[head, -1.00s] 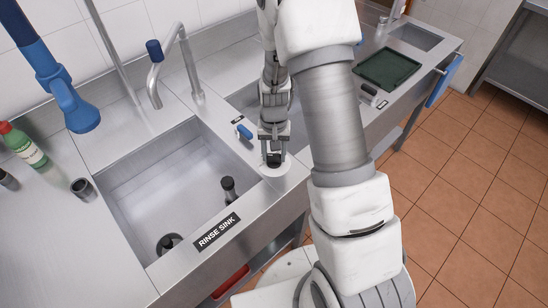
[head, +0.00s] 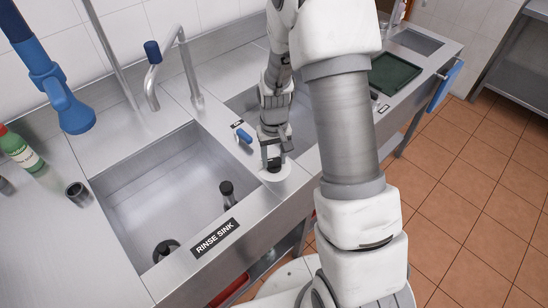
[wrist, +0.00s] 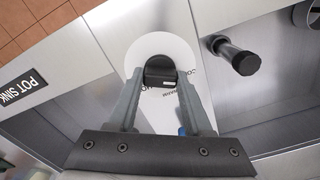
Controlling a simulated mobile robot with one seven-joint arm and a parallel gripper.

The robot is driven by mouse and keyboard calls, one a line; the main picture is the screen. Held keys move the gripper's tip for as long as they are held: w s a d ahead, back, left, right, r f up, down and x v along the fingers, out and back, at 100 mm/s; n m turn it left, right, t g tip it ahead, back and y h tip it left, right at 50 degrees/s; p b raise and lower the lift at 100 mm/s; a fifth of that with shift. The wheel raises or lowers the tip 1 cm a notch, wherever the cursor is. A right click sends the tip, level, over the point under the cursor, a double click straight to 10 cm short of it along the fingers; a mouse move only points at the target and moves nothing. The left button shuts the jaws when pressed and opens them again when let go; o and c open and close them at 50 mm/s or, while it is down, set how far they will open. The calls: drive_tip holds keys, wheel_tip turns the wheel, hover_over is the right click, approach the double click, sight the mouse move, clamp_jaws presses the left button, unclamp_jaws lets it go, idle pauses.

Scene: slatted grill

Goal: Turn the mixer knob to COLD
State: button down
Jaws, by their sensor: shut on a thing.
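The mixer knob (wrist: 160,70) is a small black grip on a round white dial (wrist: 160,42), on the steel strip between the two sinks. In the head view the knob (head: 273,165) shows just below my fingers, with the dial's (head: 279,174) edge around it. My gripper (wrist: 159,80) reaches down from above, one finger on each side of the knob, shut on it. Dark lettering shows beside the knob in the wrist view, partly hidden by the fingers and too small to read surely. I cannot tell where the knob points.
The rinse sink (head: 139,168) lies left, with a black-topped upright piece (head: 226,191) inside. A blue-handled fitting (head: 244,136) sits just behind the dial. A tap (head: 186,68) and blue spray head (head: 74,116) stand further back. A green tray (head: 397,72) is at the far right.

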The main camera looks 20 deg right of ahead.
sight(274, 160)
drive_tip(key=shift+c, duration=1.6)
unclamp_jaws()
wheel_tip(274, 160, up, 18)
drive_tip(key=shift+f, duration=0.25)
